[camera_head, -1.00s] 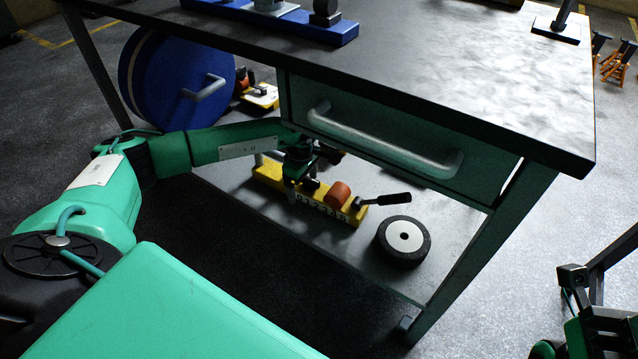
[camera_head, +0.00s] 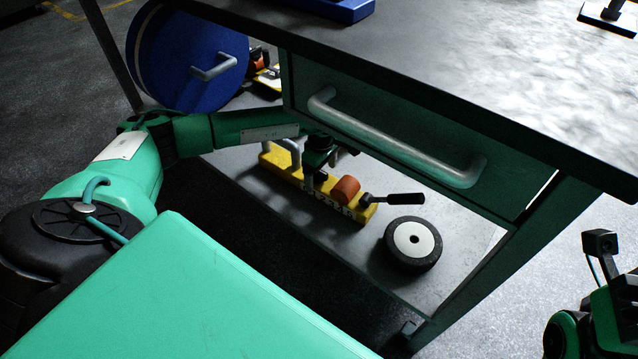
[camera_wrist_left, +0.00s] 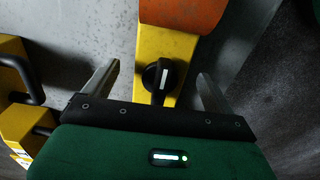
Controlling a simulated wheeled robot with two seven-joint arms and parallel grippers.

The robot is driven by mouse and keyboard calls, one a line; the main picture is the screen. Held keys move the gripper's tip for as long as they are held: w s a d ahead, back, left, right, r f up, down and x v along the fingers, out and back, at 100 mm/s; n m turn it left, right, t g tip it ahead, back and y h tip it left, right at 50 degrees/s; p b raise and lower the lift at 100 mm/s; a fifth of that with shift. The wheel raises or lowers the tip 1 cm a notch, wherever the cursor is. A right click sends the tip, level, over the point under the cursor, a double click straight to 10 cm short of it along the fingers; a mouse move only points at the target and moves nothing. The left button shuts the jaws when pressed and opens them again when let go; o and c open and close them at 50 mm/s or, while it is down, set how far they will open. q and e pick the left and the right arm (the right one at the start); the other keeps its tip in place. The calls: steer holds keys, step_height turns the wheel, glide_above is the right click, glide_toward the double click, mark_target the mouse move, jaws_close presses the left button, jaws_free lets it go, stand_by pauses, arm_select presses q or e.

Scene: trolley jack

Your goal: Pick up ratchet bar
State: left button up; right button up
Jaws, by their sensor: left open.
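My left gripper (camera_head: 314,183) is over the bar's middle, partly hidden in shadow under the drawer. In the left wrist view the open fingers (camera_wrist_left: 158,74) stand either side of the yellow bar (camera_wrist_left: 165,48), apart from it. A black knob (camera_wrist_left: 159,78) on the bar sits between them. My right gripper (camera_head: 600,290) is at the right edge, its jaws unclear.
The drawer with its handle (camera_head: 390,138) hangs close above my left arm. A black and white wheel (camera_head: 413,243) lies right of the bar on the shelf (camera_head: 455,275). A blue reel (camera_head: 185,55) stands behind the left arm. Another yellow part (camera_wrist_left: 20,120) is left in the wrist view.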

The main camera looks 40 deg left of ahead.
mark_target(321, 179)
arm_select(q)
steer(key=shift+s+f+b, duration=0.15)
steer(key=shift+f+b, duration=0.8)
steer(key=shift+f, duration=0.8)
steer(key=c, duration=1.9)
steer(key=shift+r, duration=0.1)
jaws_close()
